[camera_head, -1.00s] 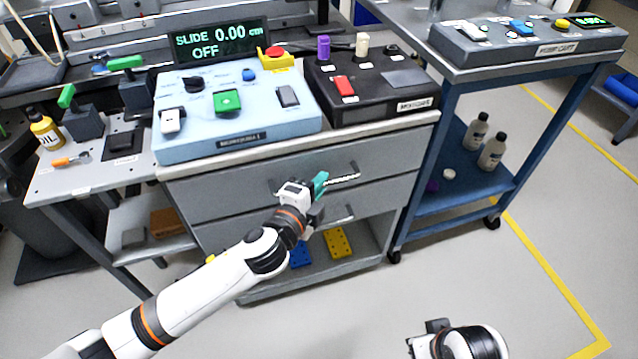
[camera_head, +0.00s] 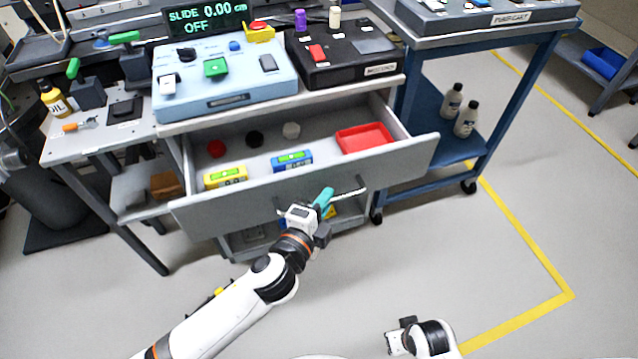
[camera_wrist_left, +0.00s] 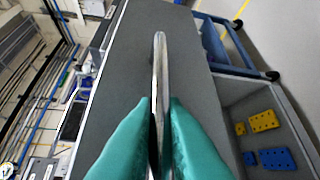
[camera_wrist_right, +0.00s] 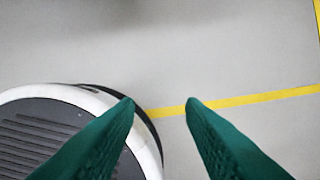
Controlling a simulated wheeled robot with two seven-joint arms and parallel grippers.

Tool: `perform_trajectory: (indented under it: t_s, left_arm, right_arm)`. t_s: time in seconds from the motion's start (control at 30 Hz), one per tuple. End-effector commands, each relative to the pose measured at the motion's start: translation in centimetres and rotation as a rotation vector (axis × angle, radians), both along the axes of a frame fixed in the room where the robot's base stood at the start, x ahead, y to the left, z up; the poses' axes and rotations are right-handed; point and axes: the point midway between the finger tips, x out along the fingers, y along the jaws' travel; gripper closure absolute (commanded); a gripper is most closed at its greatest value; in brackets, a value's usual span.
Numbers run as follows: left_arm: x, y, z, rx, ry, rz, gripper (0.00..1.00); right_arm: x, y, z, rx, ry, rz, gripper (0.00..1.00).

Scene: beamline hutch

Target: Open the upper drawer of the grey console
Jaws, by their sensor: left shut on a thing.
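The upper drawer (camera_head: 220,205) of the grey console (camera_head: 285,110) stands pulled well out, its inside showing from above. My left gripper (camera_head: 323,199) is shut on the drawer's bar handle (camera_head: 350,193). In the left wrist view the teal fingers (camera_wrist_left: 160,115) close on both sides of the handle (camera_wrist_left: 159,60), with the grey drawer front (camera_wrist_left: 130,70) behind. My right gripper shows in the right wrist view (camera_wrist_right: 162,104), its fingers apart and empty above the floor. In the head view its arm is low at the bottom, away from the console.
A blue cart (camera_head: 440,130) stands close on the right. A side table (camera_head: 90,140) stands on the left. The front floor is clear.

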Motion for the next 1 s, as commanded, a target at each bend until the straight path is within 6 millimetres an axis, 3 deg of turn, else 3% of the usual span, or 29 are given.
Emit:
perform_trajectory:
  t_s: [0.1, 0.3, 0.8, 0.83, 0.9, 0.93, 1.0]
  left_arm:
    - [-1.9, -0.6, -0.1, -0.001, 0.005, 0.001, 1.00]
    - [-3.7, -1.2, -0.1, -0.001, 0.004, 0.001, 1.00]
    - [-4.2, -1.3, -0.1, 0.000, 0.002, 0.001, 1.00]
    - [-4.2, -1.3, -0.1, 0.000, 0.002, 0.001, 0.84]
    - [-4.2, -1.3, -0.1, 0.000, 0.002, 0.001, 0.73]
    - [-4.2, -1.3, -0.1, 0.000, 0.001, 0.001, 0.68]
    - [-4.2, -1.3, -0.1, 0.000, 0.001, 0.000, 0.68]
  right_arm:
    - [-0.2, 0.0, -0.6, 0.000, 0.004, 0.001, 0.64]
    - [-0.3, 0.0, -1.1, 0.000, 0.006, 0.001, 0.64]
    - [-0.3, 0.0, -1.2, -0.001, 0.007, 0.002, 0.64]
    - [-0.3, 0.0, -1.2, -0.001, 0.007, 0.002, 0.64]
    - [-0.3, 0.0, -1.2, -0.001, 0.007, 0.002, 0.64]
    - [-0.3, 0.0, -1.2, -0.001, 0.007, 0.002, 0.64]
    - [-0.3, 0.0, -1.2, -0.001, 0.007, 0.002, 0.64]
